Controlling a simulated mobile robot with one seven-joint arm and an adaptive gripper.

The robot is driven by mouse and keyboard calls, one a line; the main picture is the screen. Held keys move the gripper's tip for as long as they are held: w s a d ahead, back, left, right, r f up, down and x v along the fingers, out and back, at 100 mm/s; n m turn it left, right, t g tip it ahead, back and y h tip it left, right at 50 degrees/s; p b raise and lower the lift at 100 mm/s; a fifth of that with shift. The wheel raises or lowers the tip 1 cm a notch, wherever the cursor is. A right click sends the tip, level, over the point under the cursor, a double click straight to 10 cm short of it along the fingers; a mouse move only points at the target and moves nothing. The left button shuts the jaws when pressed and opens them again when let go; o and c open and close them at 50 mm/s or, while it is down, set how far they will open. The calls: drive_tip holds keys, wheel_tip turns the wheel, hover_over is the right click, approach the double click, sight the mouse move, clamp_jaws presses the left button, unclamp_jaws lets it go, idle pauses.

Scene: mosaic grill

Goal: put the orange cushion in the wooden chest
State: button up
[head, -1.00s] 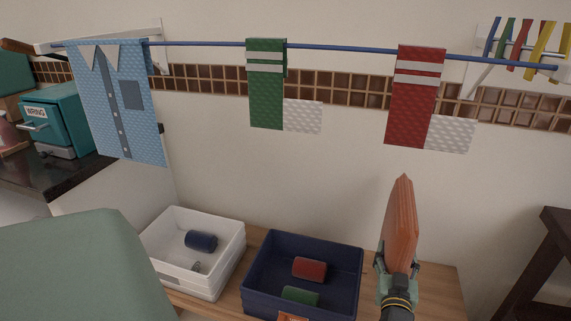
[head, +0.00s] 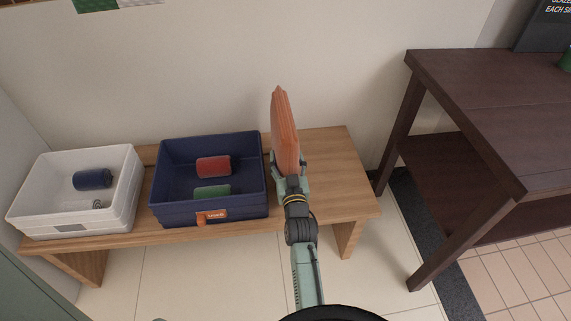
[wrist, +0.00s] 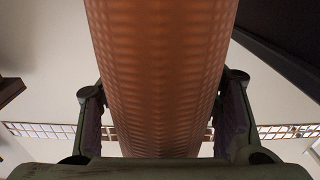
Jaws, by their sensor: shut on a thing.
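The orange cushion (head: 285,128) is held on edge, upright, in my gripper (head: 291,172). In the head view it shows in front of the right part of the wooden bench, right of the blue bin. The wrist view shows the cushion (wrist: 160,70) filling the space between the two fingers (wrist: 162,120), which are shut on it. Its lower end is hidden by the gripper. I see no wooden chest in either view.
A navy bin (head: 210,208) with a red and a green roll stands on the wooden bench (head: 340,185). A white bin (head: 75,222) with a dark blue roll stands left of it. A dark wooden table (head: 480,90) is at the right. Tiled floor (head: 200,275) lies in front.

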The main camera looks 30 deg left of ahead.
drive_tip(key=shift+f, duration=1.4)
drive_tip(key=shift+f, duration=0.15)
drive_tip(key=o, duration=1.4)
